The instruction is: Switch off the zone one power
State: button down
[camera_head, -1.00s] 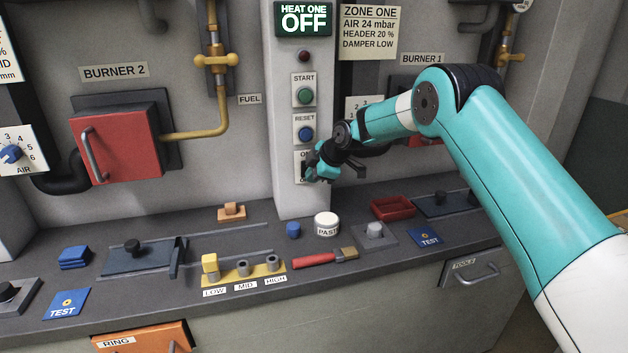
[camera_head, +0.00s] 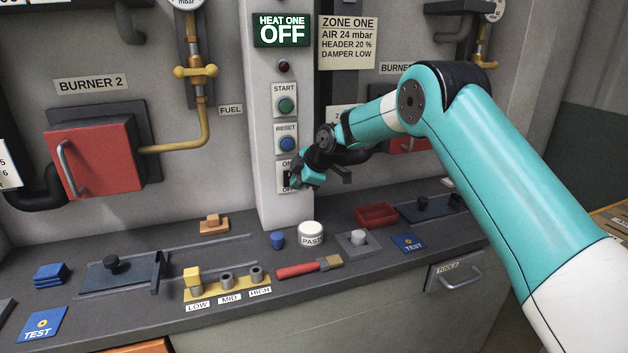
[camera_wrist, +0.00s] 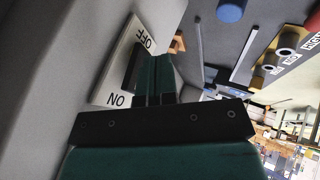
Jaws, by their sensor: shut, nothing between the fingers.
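The on/off switch plate (camera_head: 286,164) is low on the grey column, under the RESET button. Its ON and OFF labels also show on the plate in the wrist view (camera_wrist: 112,88). My gripper (camera_head: 295,182) is shut and empty at the front of this plate. In the wrist view the fingertips (camera_wrist: 158,60) lie beside the dark switch part, near the OFF end. I cannot tell whether they touch it, and they hide part of it, so its position is unclear. The display (camera_head: 282,30) above reads HEAT ONE OFF. The small lamp (camera_head: 284,67) below it looks dark red.
The green START button (camera_head: 286,105) and blue RESET button (camera_head: 287,144) are just above the switch. The bench below holds a white paste jar (camera_head: 310,234), a blue knob (camera_head: 277,240), a red-handled brush (camera_head: 310,267) and a red tray (camera_head: 376,214).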

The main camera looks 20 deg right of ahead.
jog(key=s+d+r+b, duration=0.3)
jog(key=s+r, duration=0.3)
jog(key=s, duration=0.3)
jog(key=shift+d, duration=0.2)
jog(key=shift+s, duration=0.1)
jog(key=s+a+r+m+g, duration=0.2)
jog(key=s+a, duration=0.2)
jog(key=s, duration=0.6)
jog(key=s+a+r+m+g, duration=0.1)
jog(key=s+a+r+m, duration=0.2)
jog(key=s, duration=0.6)
jog(key=s+f+m+g, duration=0.1)
jog(key=s+f+m, duration=0.1)
jog(key=s, duration=0.9)
jog(key=s+a+f+m+g, duration=0.1)
jog(key=s+f+m+g, duration=0.1)
jog(key=s, duration=0.9)
jog(key=shift+a+m, duration=0.3)
jog(key=shift+m, duration=0.3)
